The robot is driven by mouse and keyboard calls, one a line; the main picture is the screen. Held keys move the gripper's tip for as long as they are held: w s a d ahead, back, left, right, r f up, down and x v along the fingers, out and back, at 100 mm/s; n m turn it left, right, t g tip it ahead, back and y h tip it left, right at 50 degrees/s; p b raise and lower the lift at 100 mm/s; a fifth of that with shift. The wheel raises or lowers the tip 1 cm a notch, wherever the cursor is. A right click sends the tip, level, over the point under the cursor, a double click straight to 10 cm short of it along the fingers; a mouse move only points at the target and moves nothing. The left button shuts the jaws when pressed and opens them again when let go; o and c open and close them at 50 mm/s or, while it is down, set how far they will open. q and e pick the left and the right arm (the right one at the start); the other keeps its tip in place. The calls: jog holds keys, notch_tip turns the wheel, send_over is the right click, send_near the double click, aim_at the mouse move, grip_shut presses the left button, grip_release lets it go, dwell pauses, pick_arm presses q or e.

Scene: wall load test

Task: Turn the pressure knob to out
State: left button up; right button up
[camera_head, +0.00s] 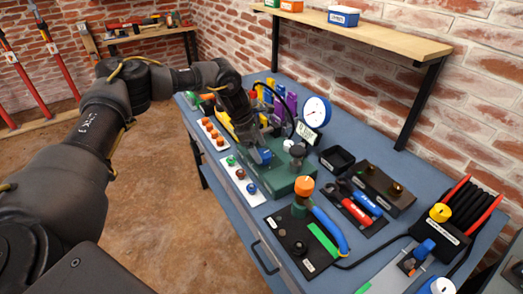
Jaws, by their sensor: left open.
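My left arm comes in from the left and reaches over the bench. Its left gripper (262,156) is open and points down at the left end of a green box (292,182). A blue part shows at the gripper's tips; I cannot tell whether they touch it. A round white pressure gauge (316,109) stands behind the box, with a small lettered sign (307,132) before it. A dark knob with a pale base (297,150) sits on the box, just right of the gripper and apart from it. I cannot read which knob is marked pressure. My right gripper is not in view.
A white strip with coloured buttons (240,181) lies left of the box.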

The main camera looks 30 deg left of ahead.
pick_arm(q)
jog(key=shift+x, duration=0.8)
jog(key=shift+f, duration=0.3)
jog(key=shift+c, duration=0.8)
jog(key=c, duration=0.8)
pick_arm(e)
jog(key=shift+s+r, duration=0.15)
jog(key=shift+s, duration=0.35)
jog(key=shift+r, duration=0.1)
